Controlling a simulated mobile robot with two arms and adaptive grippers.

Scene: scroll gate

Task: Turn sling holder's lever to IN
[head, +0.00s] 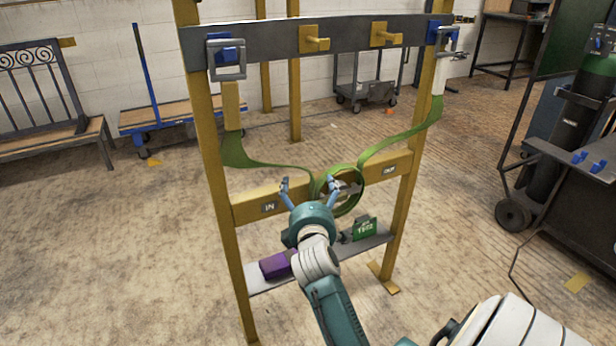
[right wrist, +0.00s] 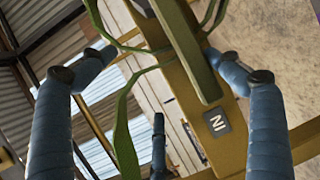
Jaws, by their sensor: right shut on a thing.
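The sling holder (head: 358,203) is a green ring on the yellow crossbar of the frame, with green sling straps running up to both sides. A grey lever-like piece shows inside the ring; its exact direction is hard to tell. The IN label (head: 269,207) is left of the ring and the OUT label (head: 389,170) is right of it. My right gripper (head: 310,186) is at the ring's left side, its fingers spread around part of the holder. In the right wrist view, an olive-green bar (right wrist: 190,55) lies between the fingers, close to the IN label (right wrist: 217,123). My left gripper is out of view.
Below the crossbar, a shelf (head: 262,284) carries a purple block (head: 276,265) and a green tagged item (head: 364,229). A grey top beam (head: 270,37) has yellow pegs. A bench (head: 50,110) and a flat cart (head: 160,118) stand behind left; a gas cylinder trolley (head: 513,214) stands right.

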